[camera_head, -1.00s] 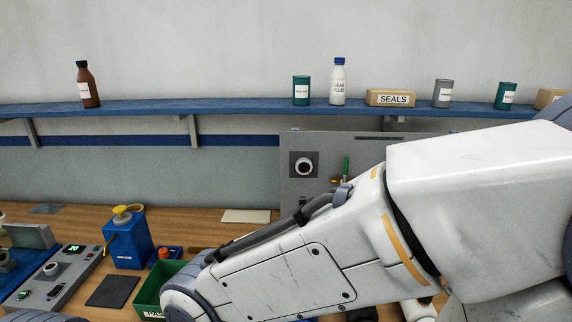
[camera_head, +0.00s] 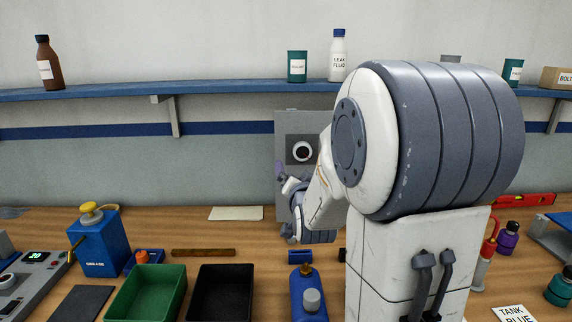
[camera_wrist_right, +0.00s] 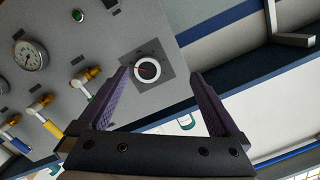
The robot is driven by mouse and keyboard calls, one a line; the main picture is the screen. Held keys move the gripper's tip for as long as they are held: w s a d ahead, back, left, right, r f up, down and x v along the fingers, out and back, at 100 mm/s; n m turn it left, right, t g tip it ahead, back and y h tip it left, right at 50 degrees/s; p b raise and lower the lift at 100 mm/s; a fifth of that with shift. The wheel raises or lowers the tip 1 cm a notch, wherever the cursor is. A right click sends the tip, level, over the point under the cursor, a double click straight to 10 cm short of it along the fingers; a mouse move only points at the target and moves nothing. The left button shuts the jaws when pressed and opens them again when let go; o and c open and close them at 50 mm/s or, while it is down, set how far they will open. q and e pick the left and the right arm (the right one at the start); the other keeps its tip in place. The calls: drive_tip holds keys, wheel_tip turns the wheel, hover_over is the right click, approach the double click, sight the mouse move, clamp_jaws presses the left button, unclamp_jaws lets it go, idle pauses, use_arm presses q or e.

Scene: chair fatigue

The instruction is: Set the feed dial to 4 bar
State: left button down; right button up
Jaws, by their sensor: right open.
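The feed dial (camera_head: 302,152), a black knob with a white ring on a dark square plate, sits on the grey upright panel (camera_head: 290,125). In the right wrist view the dial (camera_wrist_right: 147,70) shows a red pointer line. Its scale marks are too small to read. My right gripper (camera_head: 283,176) is just below and left of the dial in the head view, partly hidden by my own wrist. In the wrist view its purple fingers (camera_wrist_right: 160,76) are open and spread, with the dial seen between their tips. They look apart from it, and nothing is held. My left gripper is not in view.
The wrist view shows a pressure gauge (camera_wrist_right: 30,56) and several valves with coloured levers, such as a yellow one (camera_wrist_right: 52,128), on the same panel. A shelf (camera_head: 230,90) runs above. A green bin (camera_head: 147,292), black bin (camera_head: 222,290) and blue bottle (camera_head: 308,295) stand on the bench.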

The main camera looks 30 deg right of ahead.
sight(303, 152)
drive_tip(key=shift+m+h, duration=0.5)
drive_tip(key=shift+h, duration=0.4)
drive_tip(key=w+d+p, duration=0.1)
drive_tip(key=w+d, duration=0.1)
drive_tip(key=w+d+r+p, duration=0.1)
drive_tip(key=w+d, duration=0.1)
drive_tip(key=d, duration=0.1)
drive_tip(key=w+d+p, duration=0.1)
drive_tip(key=w+d, duration=0.1)
drive_tip(key=d, duration=0.1)
drive_tip(key=shift+w+r, duration=0.2)
drive_tip(key=shift+w, duration=0.2)
drive_tip(key=shift+w+d, duration=0.3)
drive_tip(key=shift+w, duration=0.15)
drive_tip(key=shift+f, duration=0.1)
drive_tip(key=c, duration=1.4)
